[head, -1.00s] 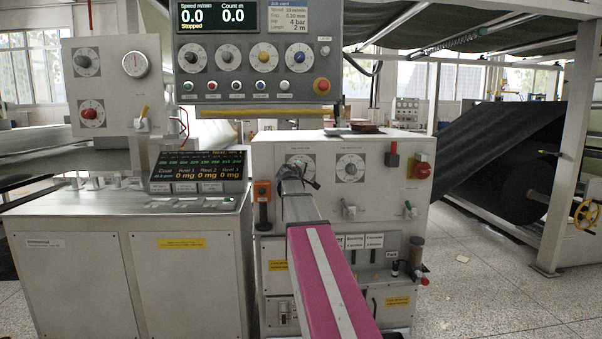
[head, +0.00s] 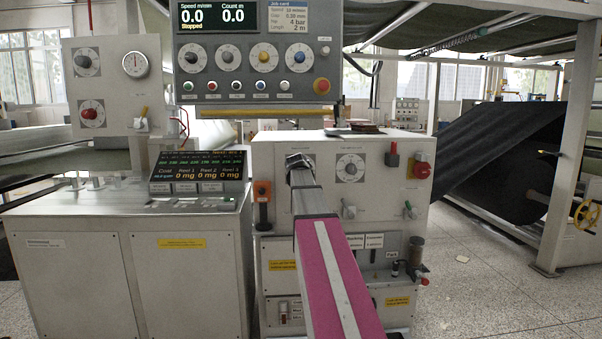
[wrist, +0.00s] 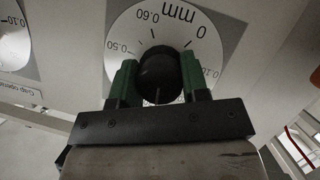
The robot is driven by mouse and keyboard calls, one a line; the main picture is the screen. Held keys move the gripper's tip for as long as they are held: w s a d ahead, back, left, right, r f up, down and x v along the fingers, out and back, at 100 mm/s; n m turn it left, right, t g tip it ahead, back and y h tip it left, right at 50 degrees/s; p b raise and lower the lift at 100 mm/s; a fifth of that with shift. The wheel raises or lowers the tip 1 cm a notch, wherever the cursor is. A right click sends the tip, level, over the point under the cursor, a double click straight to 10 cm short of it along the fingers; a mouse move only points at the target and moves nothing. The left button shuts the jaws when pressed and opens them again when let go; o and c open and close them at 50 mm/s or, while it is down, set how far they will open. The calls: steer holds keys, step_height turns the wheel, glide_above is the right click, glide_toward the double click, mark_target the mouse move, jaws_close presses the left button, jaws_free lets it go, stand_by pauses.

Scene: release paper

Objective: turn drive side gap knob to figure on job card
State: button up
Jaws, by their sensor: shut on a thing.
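My gripper (wrist: 158,82) is shut on a round black knob (wrist: 160,70), with its green fingers on either side. The knob sits on a white dial (wrist: 122,65) marked in mm; 0, 0.10, 0.50 and 0.60 show. A pale line on the knob points down in the wrist view, toward the dial part hidden by my gripper. In the head view my gripper (head: 299,162) covers the left of two panel dials. The other dial (head: 350,168) is free; its label (wrist: 20,91) in the wrist view starts "Gap operator". The job card (head: 290,16) gap figure looks like 0.30 mm, small and blurred.
An upper console (head: 258,90) carries several dials, buttons and a red stop button.

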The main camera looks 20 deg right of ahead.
steer(key=shift+s+f+m+y, duration=0.15)
steer(key=shift+m+y, duration=0.15)
steer(key=shift+m, duration=0.2)
steer(key=o, duration=0.9)
steer(key=v, duration=1)
steer(key=shift+s+a+r, duration=0.1)
steer(key=shift+s+r, duration=0.1)
steer(key=shift+s, duration=0.1)
